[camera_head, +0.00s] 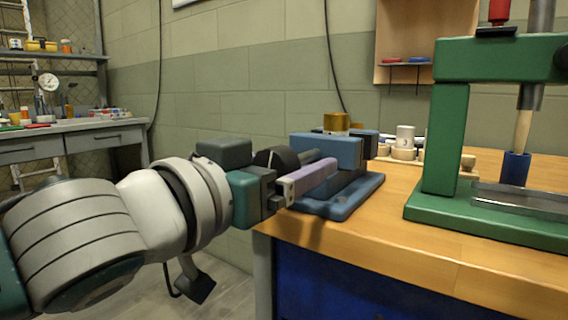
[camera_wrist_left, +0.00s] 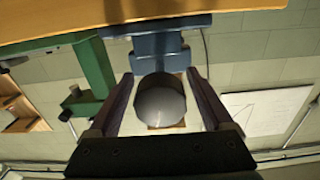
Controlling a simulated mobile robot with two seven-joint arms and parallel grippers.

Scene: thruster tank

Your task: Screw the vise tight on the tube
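The blue vise (camera_head: 340,152) stands at the bench's near left edge, its screw end facing my left gripper. My left gripper (camera_head: 318,172) reaches in from the left at the screw end. In the left wrist view, the round grey vise knob (camera_wrist_left: 160,102) lies between my two fingers (camera_wrist_left: 160,78), one on each side. The fingers look apart from the knob, with a narrow gap; contact at the tips is unclear. My right gripper is out of view.
A green press (camera_head: 447,140) stands on the wooden bench (camera_head: 400,245) to the right of the vise. Several small pale cylinders, one marked 3 (camera_head: 405,138), sit behind the vise. A side bench (camera_head: 80,130) with clutter stands far left. The floor left of the bench has free room.

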